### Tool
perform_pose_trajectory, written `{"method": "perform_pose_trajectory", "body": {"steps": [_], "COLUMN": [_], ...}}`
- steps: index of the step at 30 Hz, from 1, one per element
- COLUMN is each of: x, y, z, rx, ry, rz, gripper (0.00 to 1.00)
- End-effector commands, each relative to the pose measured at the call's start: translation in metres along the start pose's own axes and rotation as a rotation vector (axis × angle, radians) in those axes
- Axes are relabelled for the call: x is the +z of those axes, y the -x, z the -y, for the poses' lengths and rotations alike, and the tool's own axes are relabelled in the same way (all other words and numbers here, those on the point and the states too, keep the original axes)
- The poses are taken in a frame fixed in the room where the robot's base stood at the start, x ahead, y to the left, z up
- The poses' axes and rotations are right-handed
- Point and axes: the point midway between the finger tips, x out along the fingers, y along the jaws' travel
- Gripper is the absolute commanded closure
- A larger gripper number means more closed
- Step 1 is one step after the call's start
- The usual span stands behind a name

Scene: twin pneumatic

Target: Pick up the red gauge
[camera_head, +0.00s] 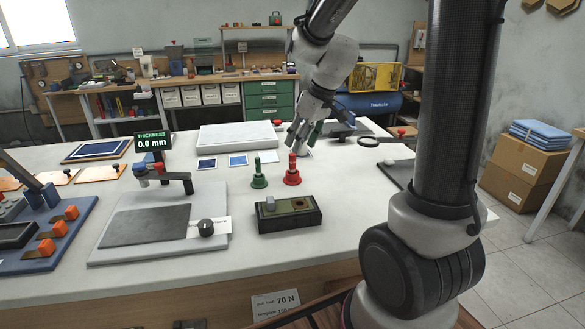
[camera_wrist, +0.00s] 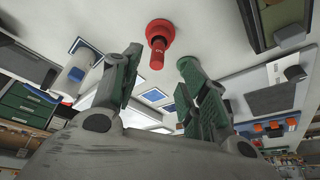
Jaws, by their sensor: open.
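The red gauge (camera_head: 292,174) stands upright on the white table, with a wide round base and a narrower stem. It also shows at the top middle of the wrist view (camera_wrist: 159,36). My gripper (camera_head: 301,136) is open and empty, above and behind the red gauge in the head view. In the wrist view, the red gauge lies between and beyond the spread fingertips (camera_wrist: 160,61), apart from both.
A dark block with a round hole (camera_head: 290,214) lies in front of the gauges. A thickness gauge stand (camera_head: 160,222) is to the left. A white slab (camera_head: 238,136) and blue cards (camera_head: 238,159) lie behind. A black ring (camera_head: 368,142) is at the right.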

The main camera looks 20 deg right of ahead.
Motion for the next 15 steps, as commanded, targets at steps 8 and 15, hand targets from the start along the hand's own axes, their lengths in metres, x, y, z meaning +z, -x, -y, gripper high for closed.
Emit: {"method": "perform_pose_trajectory", "body": {"steps": [8, 15], "x": [-0.003, -0.004], "y": [-0.018, -0.052], "z": [-0.002, -0.002], "rx": [0.009, 0.008], "ry": [0.090, 0.088], "rz": [-0.016, -0.013], "gripper": [0.56, 0.56]}}
